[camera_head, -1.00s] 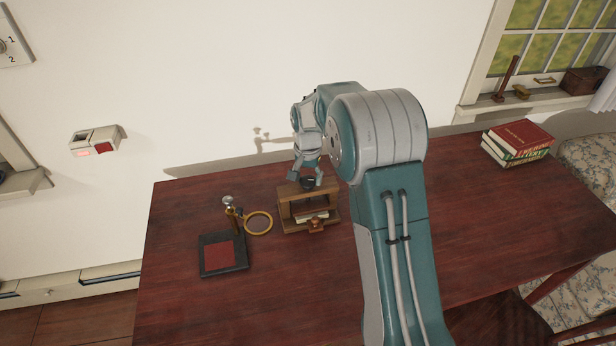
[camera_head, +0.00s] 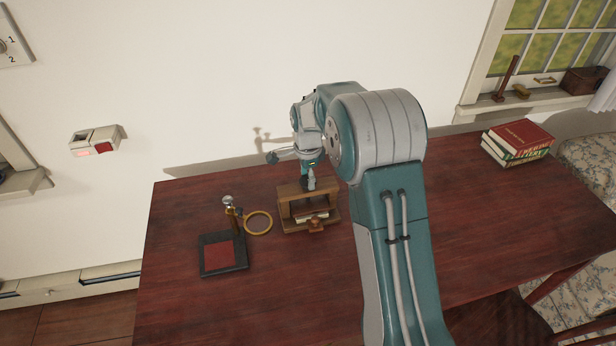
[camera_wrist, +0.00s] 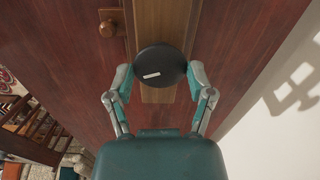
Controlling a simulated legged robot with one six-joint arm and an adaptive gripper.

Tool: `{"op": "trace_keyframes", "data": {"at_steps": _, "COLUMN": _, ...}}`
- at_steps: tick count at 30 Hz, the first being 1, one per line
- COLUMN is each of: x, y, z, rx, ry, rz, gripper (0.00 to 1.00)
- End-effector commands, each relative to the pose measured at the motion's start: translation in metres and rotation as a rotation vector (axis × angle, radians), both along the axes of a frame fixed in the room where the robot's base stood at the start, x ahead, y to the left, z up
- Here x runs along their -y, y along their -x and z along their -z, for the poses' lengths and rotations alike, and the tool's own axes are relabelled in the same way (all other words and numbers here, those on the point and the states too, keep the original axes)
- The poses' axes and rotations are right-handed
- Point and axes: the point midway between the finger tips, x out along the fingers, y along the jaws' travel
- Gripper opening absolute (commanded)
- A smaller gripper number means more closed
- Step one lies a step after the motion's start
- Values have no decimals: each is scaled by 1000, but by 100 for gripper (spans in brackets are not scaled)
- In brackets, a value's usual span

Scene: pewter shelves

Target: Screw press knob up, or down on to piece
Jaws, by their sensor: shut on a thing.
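The wooden press (camera_head: 287,209) stands on the dark red table, with a pale piece (camera_head: 311,213) in its open middle. Its black round knob (camera_wrist: 159,65) with a white mark sits over the press's top beam (camera_wrist: 160,22) in the wrist view. My gripper (camera_wrist: 160,78) is shut on the knob, with a finger at each side of it. In the head view my gripper (camera_head: 308,184) is above the press and mostly hides the knob. Whether the press plate touches the piece cannot be told.
A small brown wooden knob (camera_head: 316,225) is at the press's front. To the left stand a magnifier ring (camera_head: 258,223) and a dark stand with a red pad (camera_head: 219,256). Books (camera_head: 517,142) lie at the table's far right. The table (camera_head: 185,305) is clear in front.

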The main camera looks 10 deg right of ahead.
Motion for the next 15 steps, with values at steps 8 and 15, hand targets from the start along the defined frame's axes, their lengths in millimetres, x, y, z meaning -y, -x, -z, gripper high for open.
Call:
{"op": "trace_keyframes", "data": {"at_steps": 8, "x": -2, "y": 0, "z": 2, "rx": -3, "ry": -1, "rz": 131, "gripper": 21}}
{"op": "trace_keyframes", "data": {"at_steps": 15, "x": -2, "y": 0, "z": 2, "rx": -2, "ry": -1, "rz": 175, "gripper": 21}}
